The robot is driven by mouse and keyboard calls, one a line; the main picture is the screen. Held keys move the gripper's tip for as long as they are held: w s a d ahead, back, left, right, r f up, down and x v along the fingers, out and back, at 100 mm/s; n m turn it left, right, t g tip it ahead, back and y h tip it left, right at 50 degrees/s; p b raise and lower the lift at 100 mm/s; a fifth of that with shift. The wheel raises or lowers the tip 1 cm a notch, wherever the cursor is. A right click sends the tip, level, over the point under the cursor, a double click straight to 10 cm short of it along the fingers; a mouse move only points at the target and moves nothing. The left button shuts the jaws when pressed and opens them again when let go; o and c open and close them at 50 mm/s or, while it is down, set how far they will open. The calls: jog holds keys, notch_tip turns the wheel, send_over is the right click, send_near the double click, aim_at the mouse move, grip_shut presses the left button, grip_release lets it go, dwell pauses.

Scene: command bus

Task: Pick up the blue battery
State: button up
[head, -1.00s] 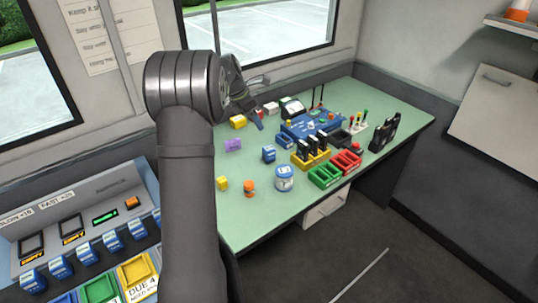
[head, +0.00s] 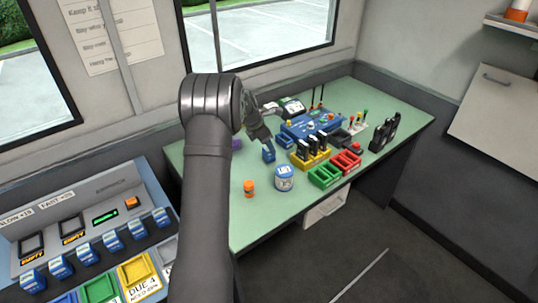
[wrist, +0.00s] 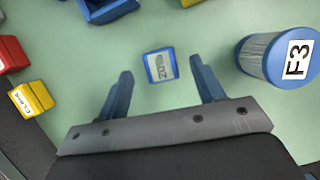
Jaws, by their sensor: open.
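The blue battery (head: 268,155) is a small blue block on the green desk, left of the yellow rack. In the wrist view, the blue battery (wrist: 160,66) shows a pale labelled face and lies between the fingertips in the picture. My gripper (head: 262,138) is open and empty, just above and behind the battery in the head view. Its two blue fingers (wrist: 160,75) are spread to either side of it in the wrist view. I cannot tell the remaining height. Several similar blue blocks (head: 111,239) sit in the panel at lower left.
An orange object (head: 249,188) lies to the left. A yellow rack (head: 310,158), green tray (head: 325,176) and red tray (head: 346,161) stand to the right.

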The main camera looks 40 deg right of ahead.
aim_at(269, 154)
jog(key=x, duration=0.4)
jog(key=shift+a+f, duration=0.1)
jog(key=shift+a, duration=0.1)
jog(key=shift+c, duration=0.4)
jog(key=c, duration=1.1)
